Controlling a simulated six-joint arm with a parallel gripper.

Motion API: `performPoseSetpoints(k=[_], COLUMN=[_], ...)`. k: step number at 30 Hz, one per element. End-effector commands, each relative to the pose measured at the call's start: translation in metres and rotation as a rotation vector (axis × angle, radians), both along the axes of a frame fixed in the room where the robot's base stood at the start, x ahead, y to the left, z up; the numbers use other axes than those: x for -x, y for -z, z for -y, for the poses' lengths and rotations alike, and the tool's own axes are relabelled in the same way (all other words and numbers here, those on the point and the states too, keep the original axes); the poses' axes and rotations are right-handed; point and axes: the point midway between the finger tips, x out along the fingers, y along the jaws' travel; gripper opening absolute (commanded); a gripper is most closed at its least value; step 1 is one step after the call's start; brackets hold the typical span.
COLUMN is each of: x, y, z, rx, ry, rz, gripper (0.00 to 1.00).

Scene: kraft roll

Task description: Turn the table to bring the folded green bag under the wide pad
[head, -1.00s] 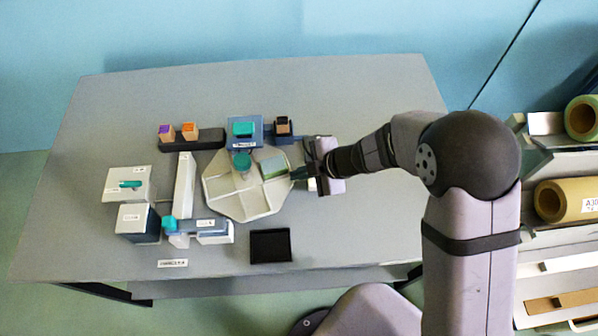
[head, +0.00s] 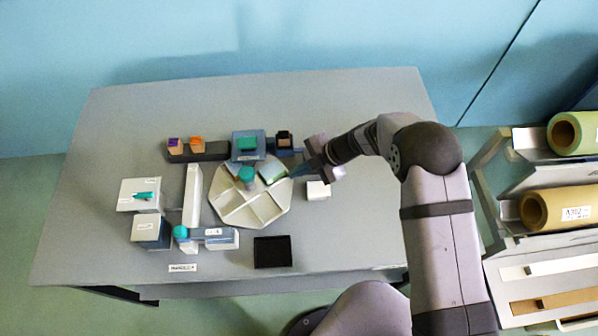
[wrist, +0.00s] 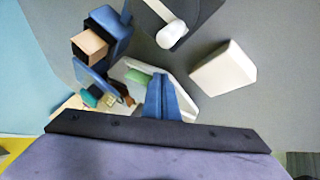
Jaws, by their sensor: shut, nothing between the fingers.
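The turntable (head: 273,208) is a pale, many-sided tray with compartments on the table. The folded green bag (head: 273,172) lies in its upper-right compartment; part of it shows in the wrist view (wrist: 138,78). A teal round knob (head: 246,174) stands over the tray's upper part. A blue block with a teal top (head: 248,146) stands behind the tray; I cannot tell which part is the wide pad. My gripper (head: 297,172) is shut and empty at the tray's right rim, near the bag. Its blue fingers (wrist: 164,98) overlap the tray in the wrist view; contact is unclear.
A white block (head: 318,190) sits right of the tray. A black square tray (head: 272,251) lies in front. A white bar (head: 192,195) and several small stations stand left. The table's right side is clear.

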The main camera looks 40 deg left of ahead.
Motion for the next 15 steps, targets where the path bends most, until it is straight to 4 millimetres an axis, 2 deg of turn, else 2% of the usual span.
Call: performPoseSetpoints(k=[15], x=[-0.017], y=[0.003], z=[-0.032], rx=[-0.001], ry=[-0.018], rz=[0.001], gripper=[0.00])
